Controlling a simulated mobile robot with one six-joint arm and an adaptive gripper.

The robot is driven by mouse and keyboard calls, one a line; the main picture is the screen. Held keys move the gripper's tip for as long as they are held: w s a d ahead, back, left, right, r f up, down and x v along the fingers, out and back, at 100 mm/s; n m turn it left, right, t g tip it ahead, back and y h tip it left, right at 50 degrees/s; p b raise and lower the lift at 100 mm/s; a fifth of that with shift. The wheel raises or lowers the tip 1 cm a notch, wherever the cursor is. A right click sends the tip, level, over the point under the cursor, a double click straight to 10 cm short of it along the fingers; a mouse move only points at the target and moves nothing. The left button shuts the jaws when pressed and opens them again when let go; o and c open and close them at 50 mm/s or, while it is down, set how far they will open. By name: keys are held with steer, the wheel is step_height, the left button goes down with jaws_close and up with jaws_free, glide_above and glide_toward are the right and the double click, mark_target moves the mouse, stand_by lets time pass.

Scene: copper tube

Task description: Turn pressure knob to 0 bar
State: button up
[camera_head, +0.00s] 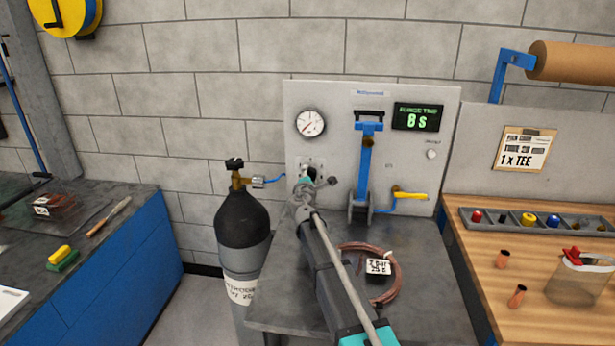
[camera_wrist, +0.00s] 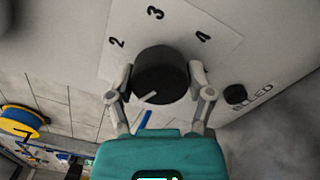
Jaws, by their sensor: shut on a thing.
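The pressure knob is a round black knob (camera_wrist: 160,76) with a white pointer line on a pale scale plate. In the wrist view the numbers 2, 3 and 4 show around its far side, and the white line lies at its lower left edge. My gripper (camera_wrist: 160,88) has one finger on each side of the knob and is shut on it. In the head view my gripper (camera_head: 304,184) reaches the lower left of the grey panel (camera_head: 400,90) and mostly hides the knob. Above it is a round white gauge (camera_head: 310,123) with a red needle pointing to the lower left.
A green display (camera_head: 418,117) reads 8 s. A blue lever (camera_head: 366,160) and a yellow-handled valve (camera_head: 408,195) are right of my gripper. A dark gas cylinder (camera_head: 242,220) stands at left. A copper coil (camera_head: 392,275) with a tag lies on the bench beside my arm.

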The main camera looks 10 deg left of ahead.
steer(key=n, duration=0.5)
steer(key=shift+n, duration=0.4)
steer(key=n, duration=0.5)
steer(key=o, duration=1.1)
steer(key=shift+s, duration=0.1)
steer(key=s, duration=1.1)
steer(key=shift+s, duration=0.4)
